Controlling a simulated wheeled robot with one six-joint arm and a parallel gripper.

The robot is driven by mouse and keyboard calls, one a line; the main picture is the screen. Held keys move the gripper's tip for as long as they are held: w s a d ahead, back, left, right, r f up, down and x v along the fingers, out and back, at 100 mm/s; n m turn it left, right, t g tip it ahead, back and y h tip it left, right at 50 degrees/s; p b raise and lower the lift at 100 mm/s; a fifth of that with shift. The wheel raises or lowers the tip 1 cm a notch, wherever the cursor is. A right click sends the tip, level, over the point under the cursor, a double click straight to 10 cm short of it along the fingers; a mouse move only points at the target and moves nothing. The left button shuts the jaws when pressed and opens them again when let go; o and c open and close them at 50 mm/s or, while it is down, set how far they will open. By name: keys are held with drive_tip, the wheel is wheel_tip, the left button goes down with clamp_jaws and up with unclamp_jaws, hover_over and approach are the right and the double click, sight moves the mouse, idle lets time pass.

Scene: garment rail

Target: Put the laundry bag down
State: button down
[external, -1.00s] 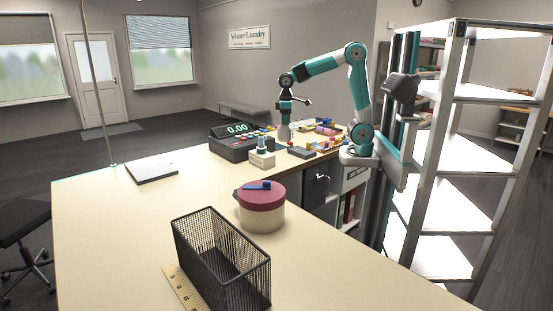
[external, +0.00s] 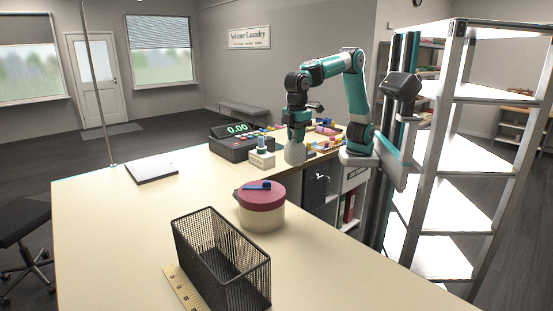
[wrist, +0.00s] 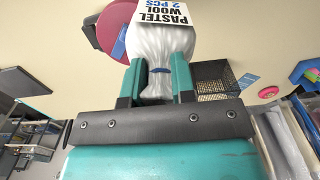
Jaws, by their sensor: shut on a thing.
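The laundry bag (external: 296,153) is pale and bunched. In the wrist view the bag (wrist: 160,42) is white, with a label reading "PASTEL WOOL 2 PCS" and a dark blue tie at its neck. My gripper (wrist: 157,82) is shut on the bag's neck, one teal finger on each side. In the external view my gripper (external: 298,130) points down with the bag hanging below it, by the counter's far right edge. I cannot tell whether the bag's bottom touches the counter (external: 110,235).
A round box (external: 262,212) with a dark pink lid and a blue brush on top stands mid-counter. A black mesh basket (external: 220,262) is nearer. A till (external: 242,143) and a small pale block (external: 262,159) stand left of the bag. Small colourful items (external: 325,143) lie behind it.

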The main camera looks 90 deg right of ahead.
drive_tip(key=s+a+n, duration=0.3)
drive_tip(key=s+a, duration=0.5)
drive_tip(key=a, duration=0.1)
drive_tip(key=shift+s+a+f, duration=0.1)
drive_tip(key=shift+a+f, duration=0.05)
drive_tip(key=shift+f, duration=2.5)
wheel_tip(320, 180, down, 20)
drive_tip(key=p, duration=0.4)
drive_tip(key=shift+r+p, duration=0.2)
drive_tip(key=shift+p, duration=0.2)
